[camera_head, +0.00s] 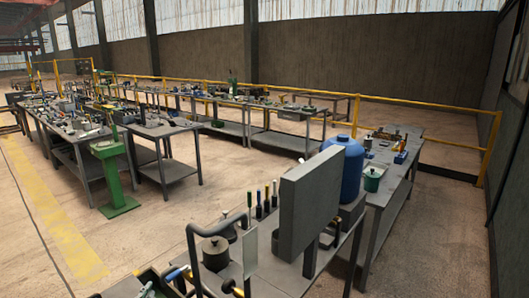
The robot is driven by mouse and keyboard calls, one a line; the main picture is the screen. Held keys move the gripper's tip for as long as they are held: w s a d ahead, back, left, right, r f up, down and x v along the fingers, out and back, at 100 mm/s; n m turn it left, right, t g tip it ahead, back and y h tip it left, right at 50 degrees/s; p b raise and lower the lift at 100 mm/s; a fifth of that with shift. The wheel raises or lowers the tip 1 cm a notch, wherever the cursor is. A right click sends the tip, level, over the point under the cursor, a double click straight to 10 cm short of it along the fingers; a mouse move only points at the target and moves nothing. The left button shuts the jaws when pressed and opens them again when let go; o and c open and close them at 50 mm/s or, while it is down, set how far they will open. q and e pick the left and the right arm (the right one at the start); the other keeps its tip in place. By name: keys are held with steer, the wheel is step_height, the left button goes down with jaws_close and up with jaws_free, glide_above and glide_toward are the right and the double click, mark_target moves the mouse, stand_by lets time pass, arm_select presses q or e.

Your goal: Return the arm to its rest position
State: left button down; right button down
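Neither of my grippers nor my arms can be made out in the head view. The nearest workbench (338,262) is at the bottom centre. On it stand an upright grey panel (309,205), a row of several upright handled tools (262,203), a grey lidded pot (216,254) and a bent dark tube (190,245). Small tools, one with a blue handle (177,273), lie at the bottom edge, partly cut off by the frame. I cannot tell whether any spring rack is among these things.
A blue tank (346,168) and a green pot (372,181) stand by the right bench (398,186). A green stand (113,178) and cluttered benches (170,130) are at left. Yellow railings (420,104) run behind. Open floor (160,225) lies at centre left.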

arm_select(q)
steer(key=s+d+f+n+g, duration=0.1)
steer(key=s+d+f+g, duration=0.25)
steer(key=s, duration=0.75)
steer(key=s+d+f+n+g, duration=0.15)
steer(key=s+d+g, duration=0.3)
steer(key=s, duration=0.75)
steer(key=s+d+f+g, duration=0.3)
steer(key=s+f+g, duration=0.15)
steer(key=s, duration=0.65)
step_height(320, 180, down, 33)
steer(key=s+g+b, duration=0.2)
steer(key=b, duration=0.6)
steer(key=s+a+f+b, duration=0.1)
steer(key=s+f+b, duration=0.2)
steer(key=s+f, duration=0.5)
steer(key=s+a+f+g+b, duration=0.1)
steer(key=s+a+f+b, duration=0.1)
steer(key=s+f, duration=0.7)
step_height(320, 180, down, 6)
steer(key=shift+f+b, duration=0.2)
steer(key=shift+b, duration=0.55)
steer(key=shift+m, duration=0.25)
